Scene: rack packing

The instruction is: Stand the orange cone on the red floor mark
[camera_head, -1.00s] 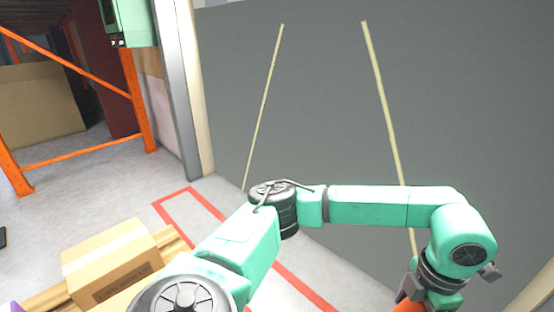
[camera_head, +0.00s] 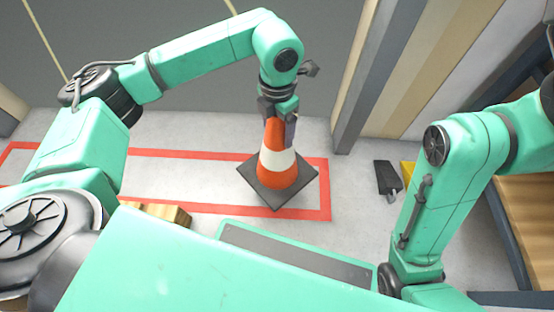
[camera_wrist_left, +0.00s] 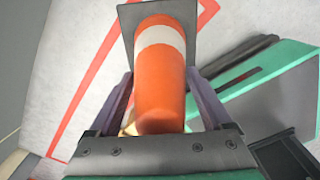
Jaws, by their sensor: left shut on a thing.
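The orange cone (camera_head: 270,168), with a white band and a black square base, is upright in the head view. It also shows in the wrist view (camera_wrist_left: 160,85). My left gripper (camera_head: 278,125) is shut on its upper part, with a finger on each side of the cone in the wrist view (camera_wrist_left: 160,105). The red floor mark (camera_head: 322,175) is a long rectangular outline. The cone's base appears over its right end, and I cannot tell whether the base touches the floor. My right arm is at the right, with its gripper hidden.
A black object (camera_head: 388,178) lies on the floor right of the mark, near something yellow (camera_head: 407,172). A grey wall (camera_head: 190,95) stands behind, with a post (camera_head: 365,85) at its right. Wooden pieces (camera_head: 165,213) lie at the near edge of the mark.

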